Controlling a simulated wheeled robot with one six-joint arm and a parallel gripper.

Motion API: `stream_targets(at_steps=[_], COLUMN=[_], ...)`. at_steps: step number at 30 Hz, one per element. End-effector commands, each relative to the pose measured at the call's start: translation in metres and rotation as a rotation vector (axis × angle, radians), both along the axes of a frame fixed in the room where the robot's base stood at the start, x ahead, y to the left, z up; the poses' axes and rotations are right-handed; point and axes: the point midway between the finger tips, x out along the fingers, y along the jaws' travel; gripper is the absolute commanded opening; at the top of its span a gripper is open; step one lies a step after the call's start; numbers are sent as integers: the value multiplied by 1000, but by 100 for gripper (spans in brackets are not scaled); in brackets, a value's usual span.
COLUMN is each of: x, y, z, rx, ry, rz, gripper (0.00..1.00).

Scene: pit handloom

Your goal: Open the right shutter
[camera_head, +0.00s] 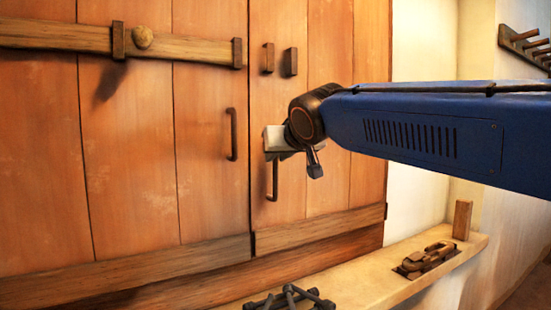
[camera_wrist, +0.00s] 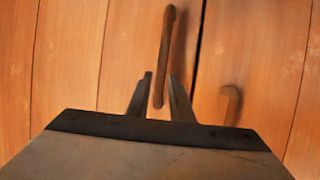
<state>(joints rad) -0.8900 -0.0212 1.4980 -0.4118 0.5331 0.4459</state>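The right shutter (camera_head: 330,190) is of orange-brown planks and stands closed, level with the left shutter (camera_head: 140,160) at the seam. Its dark vertical handle (camera_head: 274,183) shows below my gripper (camera_head: 279,148), which is at the handle's upper part. In the wrist view the handle (camera_wrist: 164,45) runs down between the two fingers of my gripper (camera_wrist: 160,80). The fingers are apart, with narrow gaps visible beside the handle. The left shutter's handle (camera_wrist: 230,100) is across the dark seam. In the head view my gripper's body hides its fingertips and the handle's top.
A wooden bar (camera_head: 70,37) with a round knob lies across the left shutter only; the right shutter's brackets (camera_head: 290,62) are empty. The sill (camera_head: 370,285) below holds dark metal pieces (camera_head: 290,299), a chain-like item (camera_head: 427,258) and a wooden block (camera_head: 462,219). A peg rack (camera_head: 526,44) hangs at right.

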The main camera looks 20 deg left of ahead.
Motion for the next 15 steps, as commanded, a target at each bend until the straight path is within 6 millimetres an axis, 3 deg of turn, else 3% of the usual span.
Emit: stream_targets(at_steps=[6, 15], x=[13, 15], y=[10, 11], z=[-7, -7], rx=[0, 0], ry=[0, 0], rz=[-1, 0], gripper=[20, 20])
